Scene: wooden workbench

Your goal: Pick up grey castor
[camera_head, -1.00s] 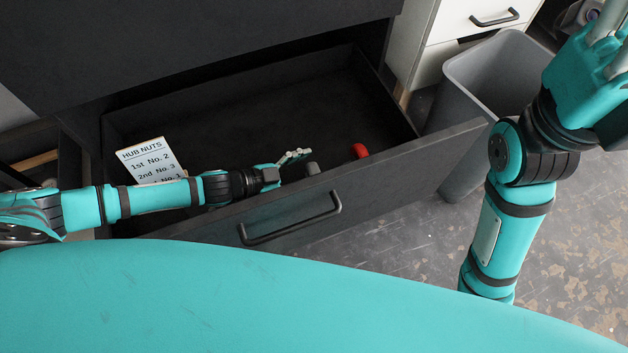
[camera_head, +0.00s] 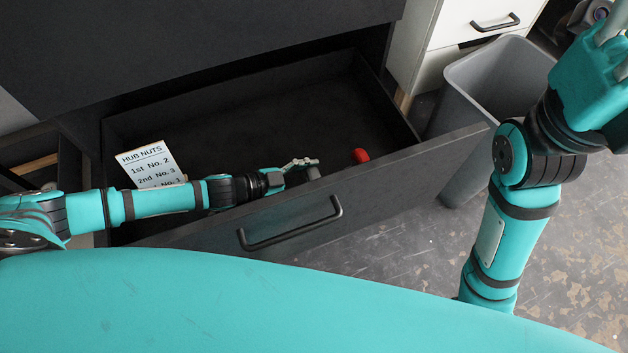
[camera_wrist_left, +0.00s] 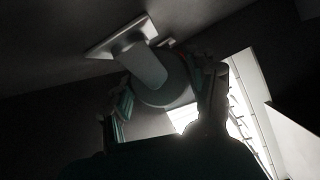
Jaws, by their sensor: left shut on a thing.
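The grey castor (camera_wrist_left: 152,72) fills the upper middle of the left wrist view, with its flat plate towards the top left and its wheel between my fingers. In the head view a small part of the castor (camera_head: 313,173) shows at the fingertips, inside the open dark drawer (camera_head: 270,105) near its front wall. My left gripper (camera_head: 302,168) is shut on the castor; it also shows in the left wrist view (camera_wrist_left: 160,95). The wrist view is dark, so the exact finger contact is hard to see.
A red object (camera_head: 360,155) lies in the drawer just right of my left gripper. A card reading "HUB NUTS" (camera_head: 150,163) stands at the drawer's left. A grey bin (camera_head: 470,130) stands right of the drawer. The drawer's back middle is clear.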

